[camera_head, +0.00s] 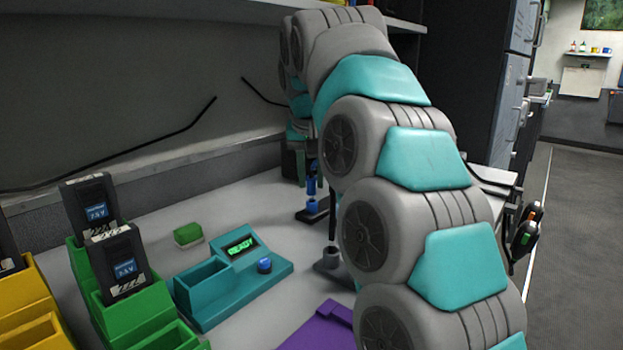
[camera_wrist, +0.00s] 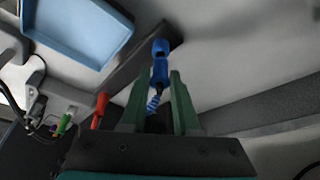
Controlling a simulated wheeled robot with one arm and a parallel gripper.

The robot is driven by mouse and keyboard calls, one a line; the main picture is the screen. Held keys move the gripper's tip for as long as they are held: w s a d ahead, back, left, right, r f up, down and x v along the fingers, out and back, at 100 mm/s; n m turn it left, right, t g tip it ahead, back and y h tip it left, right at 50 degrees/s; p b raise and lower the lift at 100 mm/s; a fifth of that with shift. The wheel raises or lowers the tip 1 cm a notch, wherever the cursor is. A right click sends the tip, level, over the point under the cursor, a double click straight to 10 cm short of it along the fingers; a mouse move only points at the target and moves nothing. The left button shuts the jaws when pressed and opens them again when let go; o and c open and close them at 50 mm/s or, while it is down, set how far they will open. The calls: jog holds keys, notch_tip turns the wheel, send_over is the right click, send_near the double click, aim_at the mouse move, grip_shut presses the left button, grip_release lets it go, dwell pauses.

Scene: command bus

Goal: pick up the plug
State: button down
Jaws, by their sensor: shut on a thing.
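A blue plug (camera_wrist: 159,68) with a coiled blue cord is between the two green fingers of my gripper (camera_wrist: 157,88) in the wrist view. My gripper is shut on it. The plug's far end is at a dark bar-shaped base (camera_wrist: 140,52); I cannot tell whether it is in it or just above it. In the head view the blue plug (camera_head: 311,182) shows small beside my arm, above a dark base (camera_head: 312,211) on the counter. My arm hides much of the area around it.
A teal device (camera_head: 228,280) reading READY, a green block (camera_head: 188,235) and green holders (camera_head: 150,318) with black packs stand on the counter. A purple item (camera_head: 322,328) lies in front. The wrist view shows a red connector (camera_wrist: 100,110), a green connector (camera_wrist: 64,123) and a light-blue tray (camera_wrist: 80,28).

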notch_tip(320, 180, up, 2)
jog(key=shift+r+p, duration=0.25)
jog(key=shift+p, duration=0.5)
jog(key=s+a+b, duration=0.1)
jog(key=s+b, duration=0.5)
jog(key=s, duration=1)
jog(key=shift+a+r, duration=0.15)
jog(key=shift+r, duration=0.25)
jog(key=shift+r, duration=0.1)
